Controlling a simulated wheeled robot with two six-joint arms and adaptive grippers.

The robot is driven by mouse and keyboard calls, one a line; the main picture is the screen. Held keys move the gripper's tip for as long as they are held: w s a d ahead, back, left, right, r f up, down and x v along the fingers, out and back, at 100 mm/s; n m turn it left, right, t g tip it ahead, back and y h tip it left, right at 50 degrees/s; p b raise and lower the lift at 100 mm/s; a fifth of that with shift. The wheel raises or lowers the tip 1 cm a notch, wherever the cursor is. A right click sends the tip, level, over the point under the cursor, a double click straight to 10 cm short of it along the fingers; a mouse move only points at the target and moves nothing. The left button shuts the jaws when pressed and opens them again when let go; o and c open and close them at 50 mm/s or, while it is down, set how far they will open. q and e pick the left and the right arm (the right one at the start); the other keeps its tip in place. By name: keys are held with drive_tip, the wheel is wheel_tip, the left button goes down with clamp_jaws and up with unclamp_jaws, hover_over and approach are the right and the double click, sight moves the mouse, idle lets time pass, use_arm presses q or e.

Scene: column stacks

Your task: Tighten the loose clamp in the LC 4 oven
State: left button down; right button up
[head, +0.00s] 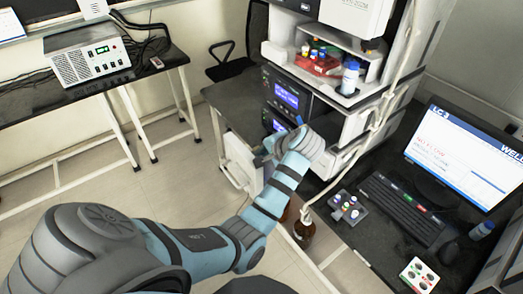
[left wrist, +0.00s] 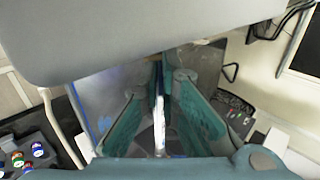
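My left arm reaches across the head view to the column stack (head: 337,122). My left gripper (left wrist: 164,75) shows in the left wrist view with two teal fingers that lean towards each other. A thin bright strip with a blue edge (left wrist: 159,120) shows between the fingers; I cannot tell whether they touch it. In the head view my wrist hides most of the gripper at the lower front of the stack. A white panel (head: 240,163) stands out beside the wrist, perhaps an open door. I cannot make out a clamp or an LC 4 label. My right gripper is not in view.
A monitor (head: 465,155) marked LC-3 stands on the dark bench at right, with a keyboard (head: 403,205) and a vial rack (head: 346,208). A brown bottle (head: 303,229) is below the wrist. A bench with a grey instrument (head: 90,62) stands at left; floor between is clear.

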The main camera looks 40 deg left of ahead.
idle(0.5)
use_arm(q)
drive_tip(key=c, duration=1.8)
unclamp_jaws()
drive_tip(key=shift+s+d, duration=0.1)
drive_tip(key=shift+d, duration=0.1)
drive_tip(key=v, duration=0.7)
drive_tip(key=shift+s+d+r, duration=0.1)
drive_tip(key=shift+d, duration=0.2)
drive_tip(key=shift+a, duration=0.15)
